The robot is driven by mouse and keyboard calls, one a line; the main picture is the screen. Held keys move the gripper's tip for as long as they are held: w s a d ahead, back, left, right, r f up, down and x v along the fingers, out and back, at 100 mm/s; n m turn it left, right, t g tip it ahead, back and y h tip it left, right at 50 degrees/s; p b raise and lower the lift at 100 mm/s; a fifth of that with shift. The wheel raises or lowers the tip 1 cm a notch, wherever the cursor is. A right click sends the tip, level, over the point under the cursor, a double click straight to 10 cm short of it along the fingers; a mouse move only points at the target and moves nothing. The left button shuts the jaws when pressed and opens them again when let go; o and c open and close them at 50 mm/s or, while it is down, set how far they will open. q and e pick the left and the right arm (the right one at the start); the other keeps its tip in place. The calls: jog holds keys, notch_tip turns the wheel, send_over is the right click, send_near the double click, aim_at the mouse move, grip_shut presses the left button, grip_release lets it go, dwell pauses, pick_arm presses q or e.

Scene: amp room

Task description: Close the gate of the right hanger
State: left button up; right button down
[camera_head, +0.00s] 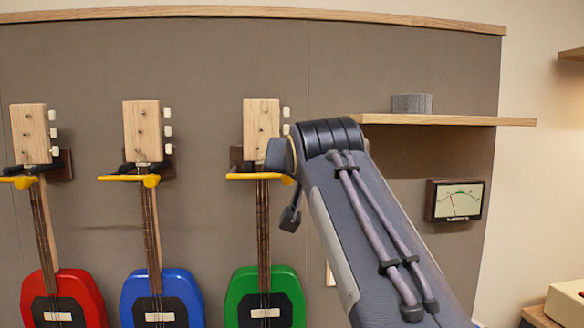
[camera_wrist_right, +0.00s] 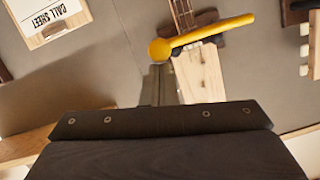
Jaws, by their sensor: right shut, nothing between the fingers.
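The right hanger (camera_head: 236,155) holds the green guitar (camera_head: 262,285) by its headstock. Its yellow gate (camera_head: 250,177) lies across the front of the neck, with a rounded knob at the right end. In the right wrist view, the same gate (camera_wrist_right: 205,34) crosses the neck and its knob (camera_wrist_right: 160,50) is just beyond my fingertips. My right gripper (camera_wrist_right: 158,70) is shut and empty beside the headstock; whether it touches the knob is unclear. In the head view my own wrist hides most of it. Whether the gate is fully seated cannot be told. My left gripper is out of view.
A blue guitar (camera_head: 160,285) and a red guitar (camera_head: 60,285) hang to the left, each with a yellow gate. A call sheet (camera_wrist_right: 50,18) shows in the wrist view.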

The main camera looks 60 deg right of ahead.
jog(key=shift+f, duration=0.1)
dwell(0.3)
jog(key=s+a+r+p, duration=0.2)
jog(key=s+a+r, duration=0.4)
jog(key=s, duration=0.1)
jog(key=shift+a+r+p, duration=0.25)
jog(key=shift+p, duration=0.05)
jog(key=shift+s, duration=0.1)
dwell(0.5)
